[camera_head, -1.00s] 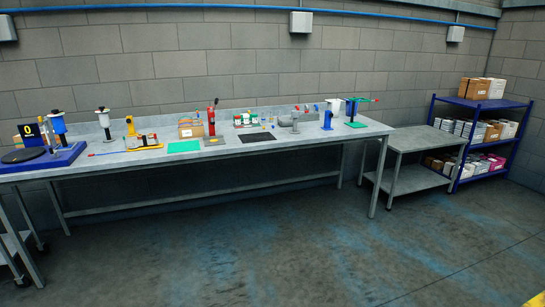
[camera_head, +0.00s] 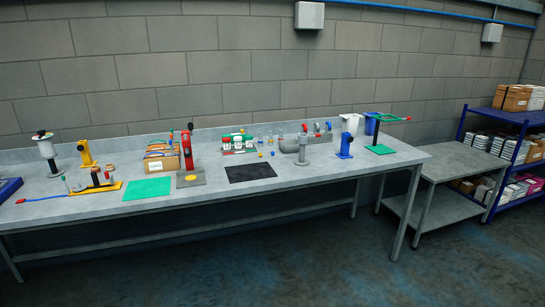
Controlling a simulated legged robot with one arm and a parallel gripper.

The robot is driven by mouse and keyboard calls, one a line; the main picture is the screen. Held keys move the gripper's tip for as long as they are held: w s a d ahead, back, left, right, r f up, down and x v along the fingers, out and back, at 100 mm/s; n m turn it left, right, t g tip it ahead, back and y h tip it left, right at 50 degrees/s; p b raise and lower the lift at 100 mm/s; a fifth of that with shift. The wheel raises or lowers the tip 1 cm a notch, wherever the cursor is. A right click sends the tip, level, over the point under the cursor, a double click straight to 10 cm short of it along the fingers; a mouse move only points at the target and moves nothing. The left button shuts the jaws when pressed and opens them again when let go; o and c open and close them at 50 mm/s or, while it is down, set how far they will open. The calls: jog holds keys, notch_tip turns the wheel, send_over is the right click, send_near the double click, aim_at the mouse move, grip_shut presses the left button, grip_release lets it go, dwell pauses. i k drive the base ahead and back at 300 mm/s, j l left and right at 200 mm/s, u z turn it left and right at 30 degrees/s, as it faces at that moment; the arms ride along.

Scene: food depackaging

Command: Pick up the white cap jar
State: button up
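I cannot single out the white cap jar for sure at this distance. A green and red rack (camera_head: 225,152) with several small white items stands near the middle of the long grey table (camera_head: 330,163). A few small clear jars or vials (camera_head: 271,138) with coloured tops stand just right of the rack; their cap colours are too small to tell apart. My gripper is not in view.
A black mat (camera_head: 250,173) and a green mat (camera_head: 147,189) lie toward the table's front. A red press (camera_head: 188,152), a cardboard box (camera_head: 161,161) and a grey fixture (camera_head: 302,150) stand on the table. Open floor (camera_head: 300,265) lies in front.

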aim_at(237, 145)
jog(key=i, duration=1.9)
jog(key=i+u, duration=0.1)
jog(key=i, duration=0.75)
jog(key=i+l+u, duration=0.1)
jog(key=i, duration=0.75)
jog(key=l, duration=0.1)
